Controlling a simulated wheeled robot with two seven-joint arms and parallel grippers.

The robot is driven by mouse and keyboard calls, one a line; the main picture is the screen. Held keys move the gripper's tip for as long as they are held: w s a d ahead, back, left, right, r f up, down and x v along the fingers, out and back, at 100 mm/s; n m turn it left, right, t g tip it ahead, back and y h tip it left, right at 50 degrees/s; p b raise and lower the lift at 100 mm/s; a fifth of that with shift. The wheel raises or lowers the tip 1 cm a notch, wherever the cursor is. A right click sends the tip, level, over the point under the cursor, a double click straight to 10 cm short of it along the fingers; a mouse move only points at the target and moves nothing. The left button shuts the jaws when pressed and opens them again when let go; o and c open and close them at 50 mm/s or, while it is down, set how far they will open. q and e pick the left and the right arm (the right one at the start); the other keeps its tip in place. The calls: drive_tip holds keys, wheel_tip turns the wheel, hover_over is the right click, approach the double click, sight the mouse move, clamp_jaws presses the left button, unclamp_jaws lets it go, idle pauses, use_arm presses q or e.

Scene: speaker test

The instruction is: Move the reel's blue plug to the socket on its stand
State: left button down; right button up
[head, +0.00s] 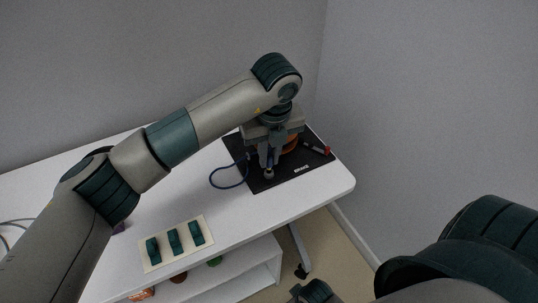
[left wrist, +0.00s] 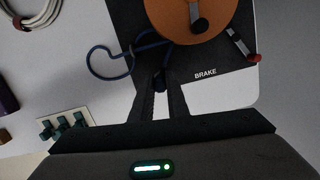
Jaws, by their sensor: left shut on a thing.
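My left gripper (head: 268,170) reaches down over the front part of a black base board (head: 262,184) on the white table. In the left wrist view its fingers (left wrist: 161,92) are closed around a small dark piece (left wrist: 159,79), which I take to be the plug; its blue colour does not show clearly. The orange reel (left wrist: 180,18) lies just beyond the fingertips and is mostly hidden by my arm in the head view. A blue cable (left wrist: 90,66) loops left of the board. I cannot make out the socket or its stand.
A red-tipped brake lever (head: 326,151) is at the board's right, by the BRAKE label. A cream panel with several green switches (head: 174,243) lies at the table's front. A pale coiled cable (left wrist: 38,14) lies at left. A shelf (head: 245,283) sits below. Walls stand behind and right.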

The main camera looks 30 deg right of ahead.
sight(269, 155)
use_arm(q)
drive_tip(key=shift+f+b, duration=0.15)
drive_tip(key=shift+b, duration=0.55)
idle(1.5)
drive_tip(key=shift+f+b, duration=0.75)
drive_tip(key=shift+f, duration=0.15)
idle(0.4)
drive_tip(key=c, duration=1.6)
unclamp_jaws()
drive_tip(key=shift+c, duration=0.2)
drive_tip(key=shift+r, duration=0.15)
drive_tip(key=shift+r+p, duration=1.45)
drive_tip(key=shift+r, duration=2.2)
